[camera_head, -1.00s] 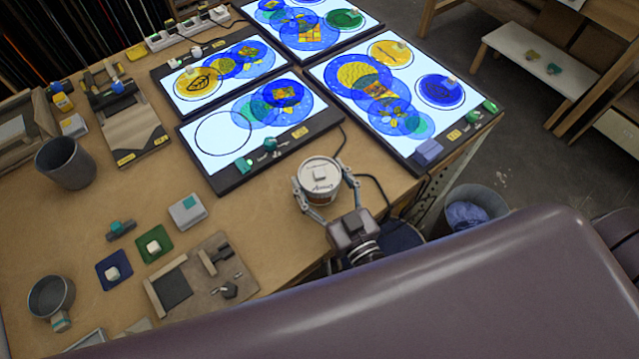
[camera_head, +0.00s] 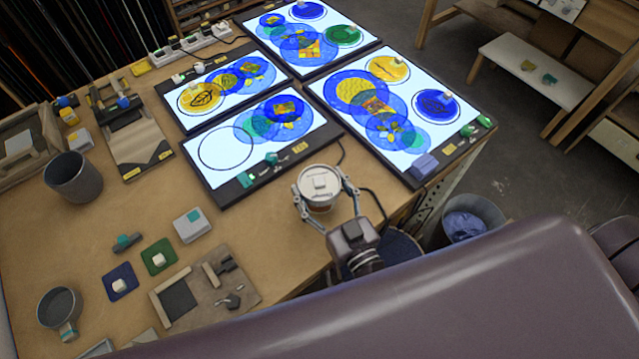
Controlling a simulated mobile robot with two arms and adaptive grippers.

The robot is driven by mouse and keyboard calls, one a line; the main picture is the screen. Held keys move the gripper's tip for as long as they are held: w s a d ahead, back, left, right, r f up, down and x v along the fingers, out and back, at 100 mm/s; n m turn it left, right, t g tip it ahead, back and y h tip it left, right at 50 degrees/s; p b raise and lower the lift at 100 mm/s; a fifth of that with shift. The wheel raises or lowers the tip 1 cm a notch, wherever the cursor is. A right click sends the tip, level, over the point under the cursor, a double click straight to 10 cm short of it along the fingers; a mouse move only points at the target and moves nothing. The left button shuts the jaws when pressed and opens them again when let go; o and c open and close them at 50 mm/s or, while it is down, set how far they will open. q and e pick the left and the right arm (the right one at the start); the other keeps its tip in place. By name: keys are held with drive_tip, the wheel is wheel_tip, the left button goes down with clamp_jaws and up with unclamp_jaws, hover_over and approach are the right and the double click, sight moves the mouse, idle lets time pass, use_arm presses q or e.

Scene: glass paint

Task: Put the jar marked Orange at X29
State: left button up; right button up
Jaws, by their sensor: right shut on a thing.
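A white-lidded jar (camera_head: 318,181) stands out near the front edge of the workbench, with dark lettering on its lid that looks like "Orange". My right gripper (camera_head: 322,205) is shut around the jar's sides, one finger left and one right. Whether the jar touches the bench cannot be told. Several lit panels lie behind it; the nearest panel (camera_head: 222,166) has an empty ring outline and a small yellow tag (camera_head: 299,148). The right-hand panel (camera_head: 420,160) has another yellow tag (camera_head: 449,150). The tags are too small to read. My left gripper is not in view.
A grey cup (camera_head: 73,178), a small pan (camera_head: 60,309), a blue tile (camera_head: 120,283), a green tile (camera_head: 158,256) and a grey box (camera_head: 191,225) stand on the left. A dark cable (camera_head: 378,206) runs right of the jar. A waste bin (camera_head: 470,220) stands beyond the bench edge.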

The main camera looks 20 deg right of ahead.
wheel_tip(320, 180, up, 10)
drive_tip(key=p, duration=0.8)
drive_tip(key=shift+r+p, duration=0.1)
drive_tip(key=shift+p, duration=0.2)
drive_tip(key=shift+r+b, duration=0.45)
drive_tip(key=shift+b, duration=0.25)
wheel_tip(320, 180, up, 5)
drive_tip(key=s+d+f+m+h+b, duration=0.1)
drive_tip(key=s+d+f+b, duration=0.5)
drive_tip(key=b, duration=0.8)
drive_tip(key=shift+s+f+m+h, duration=0.45)
drive_tip(key=shift+s+h, duration=0.1)
drive_tip(key=shift+h, duration=0.35)
